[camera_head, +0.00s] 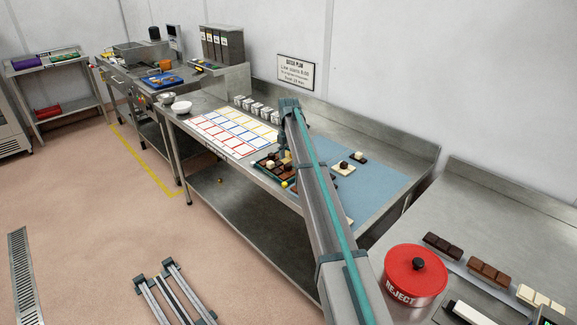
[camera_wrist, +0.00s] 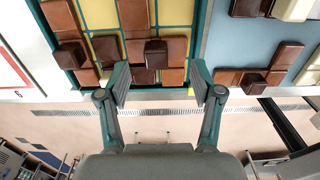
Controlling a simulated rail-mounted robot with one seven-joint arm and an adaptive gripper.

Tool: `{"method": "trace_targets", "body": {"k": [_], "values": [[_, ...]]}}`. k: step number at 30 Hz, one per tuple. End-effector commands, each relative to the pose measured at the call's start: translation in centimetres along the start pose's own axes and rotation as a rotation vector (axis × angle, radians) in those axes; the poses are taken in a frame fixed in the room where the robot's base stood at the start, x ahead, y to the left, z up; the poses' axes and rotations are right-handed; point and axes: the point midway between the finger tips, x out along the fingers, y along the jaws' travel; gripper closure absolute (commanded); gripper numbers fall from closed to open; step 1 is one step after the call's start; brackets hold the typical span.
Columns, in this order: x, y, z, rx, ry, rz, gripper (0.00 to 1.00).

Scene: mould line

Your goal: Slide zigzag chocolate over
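My gripper (camera_wrist: 163,88) is open, its two fingers spread over the near edge of a teal-rimmed tray (camera_wrist: 198,45) in the wrist view. Between and ahead of the fingertips, a brown chocolate piece (camera_wrist: 172,76) with a raised dark knob lies in the tray, with nothing visibly gripped. Another brown piece (camera_wrist: 73,52) with a stepped outline and a knob lies at the tray's left. A further brown piece (camera_wrist: 286,56) with a bent outline lies right of the tray on the blue mat. I cannot tell which piece is the zigzag one. In the head view my arm partly hides the tray (camera_head: 252,168).
Dark and cream pieces lie on the blue mat (camera_head: 386,180), including a cream one with a dark knob (camera_head: 343,168). A sheet with coloured boxes (camera_head: 222,128) lies left of the tray.

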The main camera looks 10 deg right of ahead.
Motion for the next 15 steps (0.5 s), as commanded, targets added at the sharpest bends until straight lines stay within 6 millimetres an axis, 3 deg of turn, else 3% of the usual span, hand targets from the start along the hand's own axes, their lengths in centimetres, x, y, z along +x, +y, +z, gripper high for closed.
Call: {"method": "trace_targets", "body": {"k": [7, 15], "values": [[-4.9, 0.0, 0.0, 0.000, 0.000, 0.001, 0.35], [-7.4, 0.0, 0.0, 0.000, 0.001, -0.001, 0.35]]}}
